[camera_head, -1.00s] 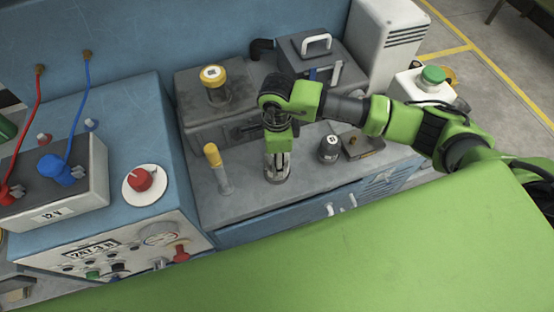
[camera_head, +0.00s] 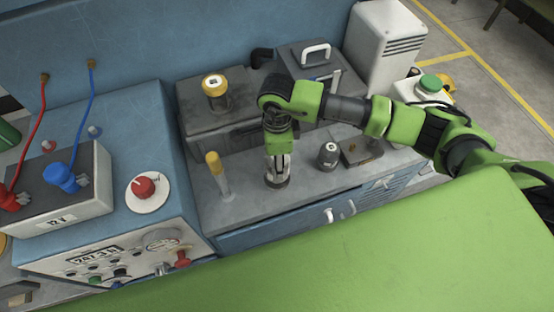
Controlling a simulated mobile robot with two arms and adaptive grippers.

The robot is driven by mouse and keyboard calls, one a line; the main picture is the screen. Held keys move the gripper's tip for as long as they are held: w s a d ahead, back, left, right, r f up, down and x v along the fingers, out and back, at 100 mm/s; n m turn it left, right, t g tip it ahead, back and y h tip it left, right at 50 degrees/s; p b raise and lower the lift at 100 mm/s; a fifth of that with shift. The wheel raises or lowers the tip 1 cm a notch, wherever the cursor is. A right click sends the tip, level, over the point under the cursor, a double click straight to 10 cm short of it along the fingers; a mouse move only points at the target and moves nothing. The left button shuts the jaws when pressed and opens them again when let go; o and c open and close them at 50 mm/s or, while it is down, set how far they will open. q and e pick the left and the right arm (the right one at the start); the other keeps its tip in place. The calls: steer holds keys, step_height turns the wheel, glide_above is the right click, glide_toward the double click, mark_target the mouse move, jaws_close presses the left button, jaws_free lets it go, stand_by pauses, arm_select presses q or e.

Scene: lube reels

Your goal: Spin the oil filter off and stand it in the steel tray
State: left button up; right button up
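A yellow canister with a pale round top (camera_head: 215,88), which looks like the oil filter, stands upright on a dark grey block (camera_head: 188,120) at the back left of the bench. My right gripper (camera_head: 277,178) points down at the middle of the grey bench top, in front of that block and apart from the canister. A dark rounded shape shows at its fingertips; I cannot tell whether it is held or part of the gripper. I cannot clearly make out a steel tray. My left gripper is not in view.
A yellow-capped clear tube (camera_head: 217,170) stands left of my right gripper. A dark knob-like piece (camera_head: 327,156) and a low dark box (camera_head: 361,152) stand right of it. A handled grey case (camera_head: 316,55) is behind. A control panel with a red knob (camera_head: 144,187) is at left.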

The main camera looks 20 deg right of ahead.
steer(key=shift+r+p, duration=1.2)
steer(key=shift+r, duration=1.2)
